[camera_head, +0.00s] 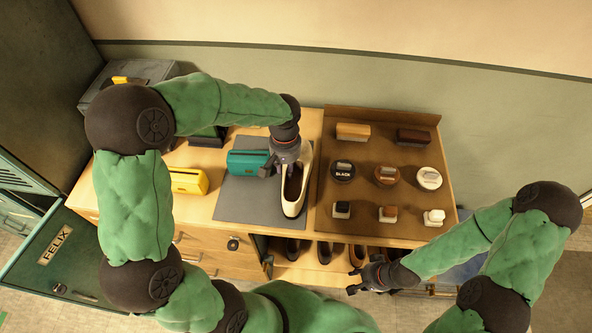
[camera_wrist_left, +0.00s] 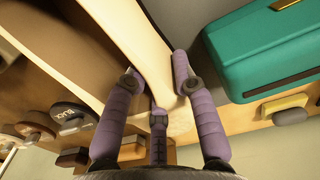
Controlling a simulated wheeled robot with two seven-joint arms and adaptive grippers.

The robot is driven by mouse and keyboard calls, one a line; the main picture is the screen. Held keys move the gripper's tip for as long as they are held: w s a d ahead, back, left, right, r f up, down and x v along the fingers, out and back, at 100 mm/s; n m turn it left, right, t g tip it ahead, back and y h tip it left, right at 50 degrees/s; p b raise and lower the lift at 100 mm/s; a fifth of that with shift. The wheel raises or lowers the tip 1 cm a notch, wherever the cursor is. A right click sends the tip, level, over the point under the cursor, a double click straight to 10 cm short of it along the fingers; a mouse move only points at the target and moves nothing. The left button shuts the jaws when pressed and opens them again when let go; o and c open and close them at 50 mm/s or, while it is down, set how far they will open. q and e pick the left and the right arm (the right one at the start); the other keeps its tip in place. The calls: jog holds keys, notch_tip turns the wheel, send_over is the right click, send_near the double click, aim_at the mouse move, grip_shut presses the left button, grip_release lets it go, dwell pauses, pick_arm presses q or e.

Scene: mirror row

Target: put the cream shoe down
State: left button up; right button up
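The cream shoe (camera_head: 292,208) is over the right edge of the grey mat (camera_head: 240,207), toe toward the front of the bench. It also shows in the left wrist view (camera_wrist_left: 130,45). My left gripper (camera_head: 287,164) comes down on its heel end, with fingers on both sides of the shoe and close against it. I cannot tell whether the sole touches the mat. My right gripper (camera_head: 362,277) is open and empty in front of the bench, low by the shelf of dark shoes.
A teal box (camera_head: 247,162) stands on the mat left of the shoe, and a yellow box (camera_head: 188,181) further left. A brown tray (camera_head: 327,215) with brushes, tins and small bottles lies close on the right. Dark shoes (camera_head: 324,252) sit below. The mat's front left is clear.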

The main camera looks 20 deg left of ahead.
pick_arm(q)
grip_shut()
jog(key=shift+r, duration=0.2)
